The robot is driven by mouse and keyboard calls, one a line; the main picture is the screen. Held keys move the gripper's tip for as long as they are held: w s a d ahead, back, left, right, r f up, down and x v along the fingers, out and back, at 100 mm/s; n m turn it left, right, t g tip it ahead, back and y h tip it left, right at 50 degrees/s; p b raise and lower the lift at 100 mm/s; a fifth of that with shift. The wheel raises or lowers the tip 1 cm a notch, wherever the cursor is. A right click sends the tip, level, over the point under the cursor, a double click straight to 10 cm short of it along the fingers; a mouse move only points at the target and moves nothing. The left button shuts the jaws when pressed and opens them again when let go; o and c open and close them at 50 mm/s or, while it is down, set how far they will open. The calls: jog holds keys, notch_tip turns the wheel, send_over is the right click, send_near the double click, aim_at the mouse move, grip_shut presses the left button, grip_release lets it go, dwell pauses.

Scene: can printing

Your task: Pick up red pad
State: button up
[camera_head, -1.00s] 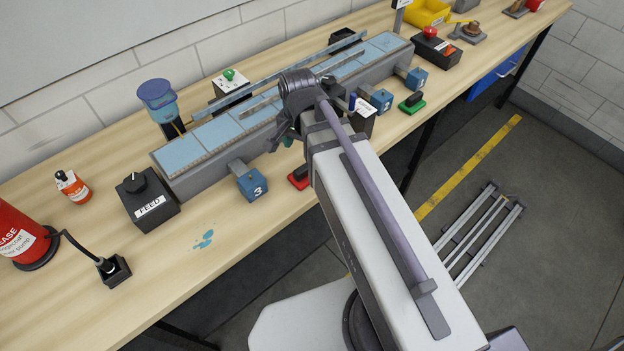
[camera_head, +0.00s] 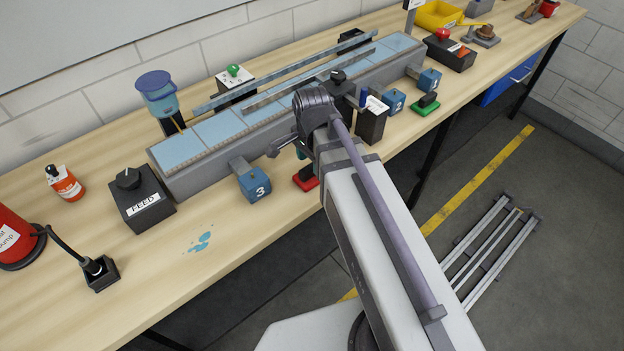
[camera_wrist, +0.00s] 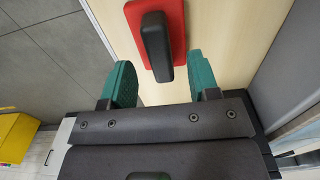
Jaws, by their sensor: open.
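The red pad (camera_wrist: 176,19) has a red base with a black upright handle (camera_wrist: 156,46). In the wrist view it lies on the wooden bench at the top middle, beyond my gripper (camera_wrist: 160,85). The green fingers are apart, with the handle's near end in line with the gap between them. In the head view the red pad (camera_head: 306,182) sits near the bench's front edge, partly hidden by my arm. My gripper is mostly hidden behind the arm there.
The grey conveyor (camera_head: 190,181) with blue plates runs along the bench behind the pad. A blue block marked 3 (camera_head: 253,184) stands left of the pad. A label holder (camera_head: 372,122) and a green pad (camera_head: 425,104) stand to the right. Bench around the blue spill is clear.

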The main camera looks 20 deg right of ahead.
notch_tip(320, 180, down, 4)
jog(key=shift+r+b, duration=0.25)
jog(key=shift+b, duration=0.7)
jog(key=shift+r, duration=0.25)
jog(key=c, duration=1)
